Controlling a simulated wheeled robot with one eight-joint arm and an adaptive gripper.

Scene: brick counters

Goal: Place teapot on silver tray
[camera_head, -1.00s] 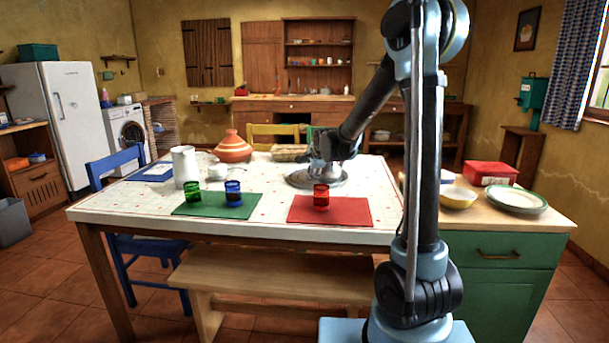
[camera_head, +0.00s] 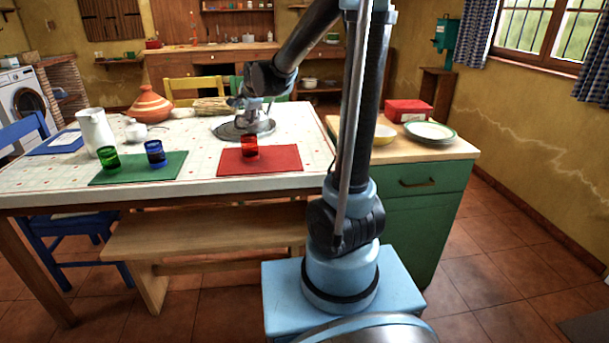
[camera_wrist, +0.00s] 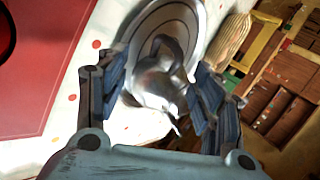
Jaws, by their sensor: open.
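A shiny silver teapot (camera_wrist: 160,84) is between the spread fingers of my gripper (camera_wrist: 160,97) in the wrist view, with a spout-like tip pointing toward the gripper. In the head view the teapot (camera_head: 256,124) shows below my gripper (camera_head: 252,108), partly covered by it. The round silver tray (camera_head: 228,131) lies flat on the table; its ringed rim (camera_wrist: 140,22) shows behind the teapot in the wrist view. The teapot is over the tray and appears to stand on it; its base is hidden. My gripper is open, with its fingers either side of the teapot.
A red glass (camera_head: 249,147) stands on a red placemat (camera_head: 285,160) in front of the tray. A white jug (camera_head: 95,132), an orange tagine (camera_head: 150,105) and a small white pot (camera_head: 136,130) stand left. A woven item (camera_head: 212,105) lies behind the tray.

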